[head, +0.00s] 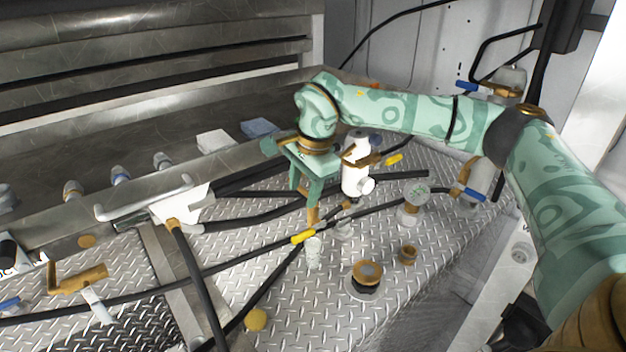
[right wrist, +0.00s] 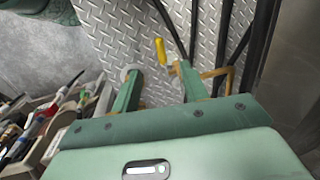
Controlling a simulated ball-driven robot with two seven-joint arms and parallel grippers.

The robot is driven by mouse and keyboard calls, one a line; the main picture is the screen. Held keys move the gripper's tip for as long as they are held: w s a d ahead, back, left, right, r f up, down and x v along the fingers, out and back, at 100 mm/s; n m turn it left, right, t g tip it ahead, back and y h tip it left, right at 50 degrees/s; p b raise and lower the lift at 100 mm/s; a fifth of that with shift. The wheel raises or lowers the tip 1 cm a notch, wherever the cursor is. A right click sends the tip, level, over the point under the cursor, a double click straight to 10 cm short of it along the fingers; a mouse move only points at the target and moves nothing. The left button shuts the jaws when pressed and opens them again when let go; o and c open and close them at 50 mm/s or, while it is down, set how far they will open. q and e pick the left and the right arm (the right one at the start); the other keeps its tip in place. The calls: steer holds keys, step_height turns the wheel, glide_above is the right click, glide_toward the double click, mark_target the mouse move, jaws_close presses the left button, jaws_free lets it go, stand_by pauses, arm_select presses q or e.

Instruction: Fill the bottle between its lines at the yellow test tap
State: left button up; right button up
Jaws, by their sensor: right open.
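My right gripper (head: 326,208) points down over the diamond-plate deck, its jaws apart. A yellow tap lever (head: 303,237) lies just below and left of its fingertips. A small clear vessel (head: 314,252), perhaps the bottle, stands under that lever; I cannot make out its lines or any level. A second yellow lever (head: 394,159) shows right of a white fitting (head: 357,178). In the right wrist view, the open gripper (right wrist: 158,80) has a yellow lever (right wrist: 161,50) beyond and between its fingers. I see nothing held. My left gripper is out of view.
Black hoses (head: 255,262) cross the deck (head: 300,310). A clear container (head: 411,207), a brown-topped round fitting (head: 367,275) and a small brown cap (head: 408,254) stand to the right. A metal rail (head: 215,160) with several nozzles runs along the left.

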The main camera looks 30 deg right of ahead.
steer(key=d, duration=0.2)
steer(key=b, duration=0.2)
glide_toward(304, 233)
steer(key=shift+h, duration=0.3)
steer(key=f, duration=0.2)
steer(key=w+f, duration=0.1)
steer(key=f, duration=0.5)
steer(key=shift+w+a+f, duration=0.25)
steer(key=shift+w+a, duration=0.05)
steer(key=shift+a, duration=0.05)
